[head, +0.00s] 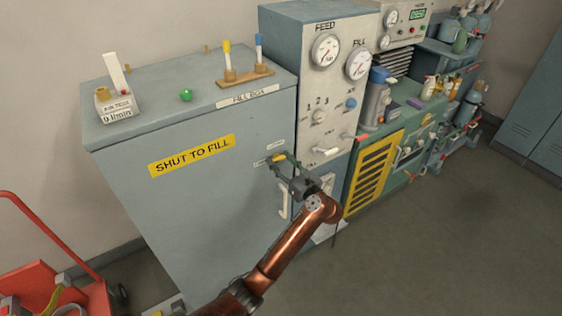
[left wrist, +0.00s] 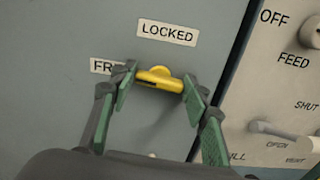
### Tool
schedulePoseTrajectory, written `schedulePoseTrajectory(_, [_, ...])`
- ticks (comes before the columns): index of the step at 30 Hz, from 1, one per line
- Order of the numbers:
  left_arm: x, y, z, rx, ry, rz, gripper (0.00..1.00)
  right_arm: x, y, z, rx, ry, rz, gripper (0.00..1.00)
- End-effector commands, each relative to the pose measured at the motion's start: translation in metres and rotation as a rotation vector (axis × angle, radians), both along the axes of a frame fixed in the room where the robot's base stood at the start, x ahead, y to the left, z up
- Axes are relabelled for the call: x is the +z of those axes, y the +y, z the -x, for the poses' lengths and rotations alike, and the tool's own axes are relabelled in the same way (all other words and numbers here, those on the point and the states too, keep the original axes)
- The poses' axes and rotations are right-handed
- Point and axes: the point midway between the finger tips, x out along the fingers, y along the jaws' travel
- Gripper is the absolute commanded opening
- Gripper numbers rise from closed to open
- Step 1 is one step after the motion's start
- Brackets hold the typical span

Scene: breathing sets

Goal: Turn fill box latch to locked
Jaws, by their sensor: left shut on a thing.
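The fill box (head: 190,205) is a large grey-blue cabinet with a yellow "SHUT TO FILL" label; its front door looks shut. Its yellow latch (head: 279,158) is near the door's right edge. In the left wrist view the latch (left wrist: 160,78) lies roughly level, below the LOCKED label (left wrist: 167,32) and beside the partly covered FREE label (left wrist: 103,67). My left gripper (head: 281,163) is shut on the latch, with its green-padded fingers at the latch's two ends in the left wrist view. My right gripper is not in view.
A white door handle (head: 284,201) is just below my left gripper. The feed panel (head: 325,100) with gauges and knobs stands close on the right. A red cart (head: 75,291) is at the lower left. The floor at the right front is clear.

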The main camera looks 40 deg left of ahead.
Motion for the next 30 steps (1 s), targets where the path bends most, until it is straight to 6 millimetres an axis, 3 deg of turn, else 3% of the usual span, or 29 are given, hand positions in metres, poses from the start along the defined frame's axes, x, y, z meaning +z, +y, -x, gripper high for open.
schedulePoseTrajectory(11, [0.003, -0.001, 0.0, -0.002, 0.065, -0.025, 0.19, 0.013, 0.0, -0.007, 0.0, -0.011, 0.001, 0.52])
schedulePoseTrajectory(30, [0.003, -0.002, -0.002, -0.003, 0.501, -0.205, 0.19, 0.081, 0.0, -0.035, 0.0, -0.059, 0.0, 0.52])
